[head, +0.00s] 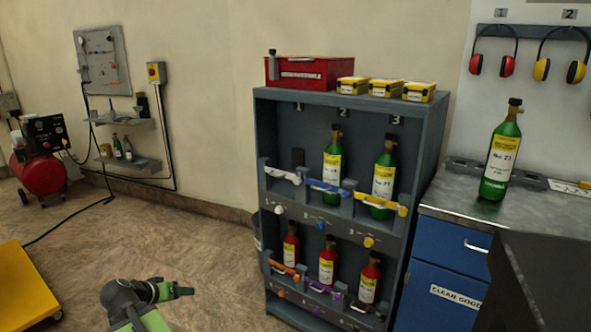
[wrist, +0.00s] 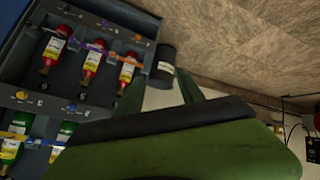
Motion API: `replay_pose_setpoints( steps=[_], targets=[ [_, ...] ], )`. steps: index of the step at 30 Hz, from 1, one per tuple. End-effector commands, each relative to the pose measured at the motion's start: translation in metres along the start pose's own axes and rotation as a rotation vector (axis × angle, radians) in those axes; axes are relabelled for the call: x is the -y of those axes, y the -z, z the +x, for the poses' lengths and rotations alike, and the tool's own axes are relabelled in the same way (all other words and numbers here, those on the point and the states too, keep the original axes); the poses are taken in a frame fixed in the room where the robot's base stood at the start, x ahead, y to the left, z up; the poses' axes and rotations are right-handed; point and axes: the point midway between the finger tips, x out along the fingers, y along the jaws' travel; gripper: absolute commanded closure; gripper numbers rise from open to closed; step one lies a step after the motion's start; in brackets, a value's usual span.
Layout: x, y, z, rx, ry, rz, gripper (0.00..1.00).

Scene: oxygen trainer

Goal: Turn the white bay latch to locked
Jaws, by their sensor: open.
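The white bay latch bar (head: 283,175) crosses the front of upper bay 1 at the left of the grey rack (head: 345,101). A white knob (head: 279,210) sits on the panel below that bay. The bay has no bottle in it. I cannot tell the latch's setting from here. My gripper (head: 183,291) is open and empty, low in front of the rack and well to its left, apart from the latch. In the wrist view its fingers (wrist: 158,92) show the rack upside down; I cannot make out the white latch there.
Blue (head: 328,187) and yellow (head: 381,202) latch bars cross upper bays with green bottles. Red bottles (head: 327,266) stand in lower bays. A dark bin (wrist: 161,67) stands beside the rack. A blue cabinet (head: 447,262) is at right. Floor between gripper and rack is clear.

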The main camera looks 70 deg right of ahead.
Motion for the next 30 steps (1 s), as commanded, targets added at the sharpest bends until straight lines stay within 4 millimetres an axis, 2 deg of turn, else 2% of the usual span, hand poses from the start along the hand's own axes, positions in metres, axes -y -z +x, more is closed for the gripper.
replay_pose_setpoints(
  steps=[1, 2, 3, 6, 9, 12, 13, 20, 30],
  targets=[
    [-0.059, 0.051, 0.008, -0.087, -0.095, 0.126, 0.54],
    [-0.091, 0.075, 0.015, -0.151, -0.148, 0.199, 0.54],
    [-0.132, 0.103, 0.021, -0.235, -0.209, 0.285, 0.54],
    [-0.22, 0.158, 0.026, -0.426, -0.321, 0.44, 0.54],
    [-0.279, 0.19, 0.023, -0.568, -0.381, 0.523, 0.54],
    [-0.308, 0.204, 0.021, -0.645, -0.404, 0.558, 0.54],
    [-0.312, 0.206, 0.021, -0.656, -0.406, 0.563, 0.54],
    [-0.318, 0.211, 0.029, -0.668, -0.409, 0.568, 0.54],
    [-0.359, 0.248, 0.087, -0.665, -0.412, 0.568, 0.54]
  ],
)
